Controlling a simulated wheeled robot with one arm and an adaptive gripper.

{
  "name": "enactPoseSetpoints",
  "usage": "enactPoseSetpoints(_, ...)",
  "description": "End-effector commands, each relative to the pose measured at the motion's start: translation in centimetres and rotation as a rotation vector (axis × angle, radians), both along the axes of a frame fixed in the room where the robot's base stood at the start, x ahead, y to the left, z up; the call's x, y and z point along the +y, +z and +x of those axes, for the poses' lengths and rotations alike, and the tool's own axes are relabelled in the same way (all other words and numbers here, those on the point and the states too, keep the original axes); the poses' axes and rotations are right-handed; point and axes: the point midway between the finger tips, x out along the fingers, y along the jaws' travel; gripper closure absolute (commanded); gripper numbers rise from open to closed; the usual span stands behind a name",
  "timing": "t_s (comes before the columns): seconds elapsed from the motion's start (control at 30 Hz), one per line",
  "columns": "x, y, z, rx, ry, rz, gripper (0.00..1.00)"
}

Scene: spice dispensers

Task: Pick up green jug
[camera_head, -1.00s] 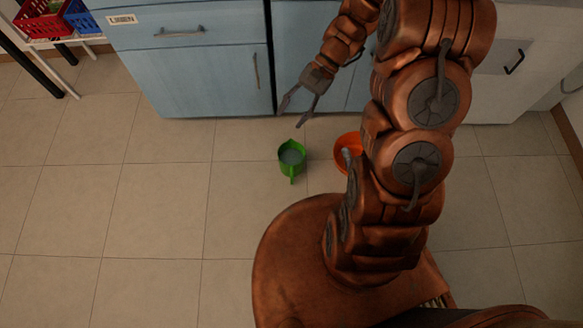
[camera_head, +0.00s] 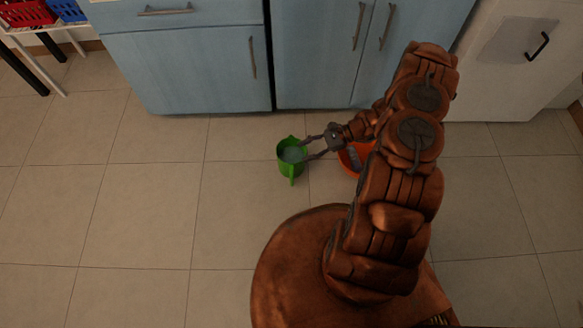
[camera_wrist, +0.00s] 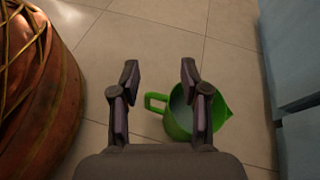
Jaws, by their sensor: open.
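The green jug (camera_head: 291,160) stands upright on the tiled floor, left of my gripper in the head view. Its handle points toward my base. In the wrist view the green jug (camera_wrist: 181,124) is seen from above, with its handle toward the left and its spout toward the right. My gripper (camera_head: 306,149) is open and empty, with its fingertips pointing left at the jug's right side. In the wrist view the gripper (camera_wrist: 160,75) has its right finger over part of the jug, and the handle lies between the fingers. I cannot tell whether they touch.
An orange bowl (camera_head: 350,166) with something grey in it sits on the floor right of the jug, partly hidden by my arm. Blue cabinets (camera_head: 190,75) stand behind, with a white cabinet at right.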

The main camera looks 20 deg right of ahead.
Motion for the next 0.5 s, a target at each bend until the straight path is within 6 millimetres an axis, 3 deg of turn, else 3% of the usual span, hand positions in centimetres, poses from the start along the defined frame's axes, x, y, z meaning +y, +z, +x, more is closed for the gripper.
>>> enactPoseSetpoints(0.03, -0.3, -3.1, -0.4, 0.02, -0.034, 0.016, 0.54)
enactPoseSetpoints(0.2, -1.1, -9.5, -1.2, 0.07, -0.142, 0.054, 0.54)
enactPoseSetpoints(0.4, -1.6, -14.4, -2.1, 0.112, -0.23, 0.084, 0.54)
enactPoseSetpoints(0.5, -1.7, -15.7, -2.4, 0.122, -0.254, 0.091, 0.54)
